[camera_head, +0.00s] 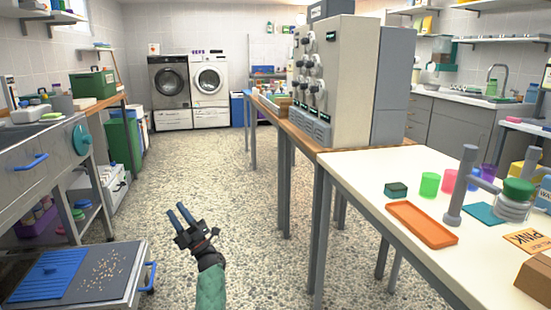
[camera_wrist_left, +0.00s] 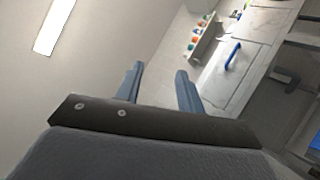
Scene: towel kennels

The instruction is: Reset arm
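My left gripper (camera_head: 179,216) is raised over the speckled floor in the head view, between the left bench and the white table. Its two blue-grey fingers are apart with nothing between them. The left wrist view shows the same open fingers (camera_wrist_left: 158,82), with wall and a grey cabinet front beyond them. My right gripper does not show in either view.
A pulled-out tray (camera_head: 125,268) with a blue slatted mat stands low at the left. The white table (camera_head: 370,180) at the right holds an orange tray (camera_head: 421,223), coloured cups and a grey stand. Open floor (camera_head: 205,160) runs back to two washing machines (camera_head: 210,80).

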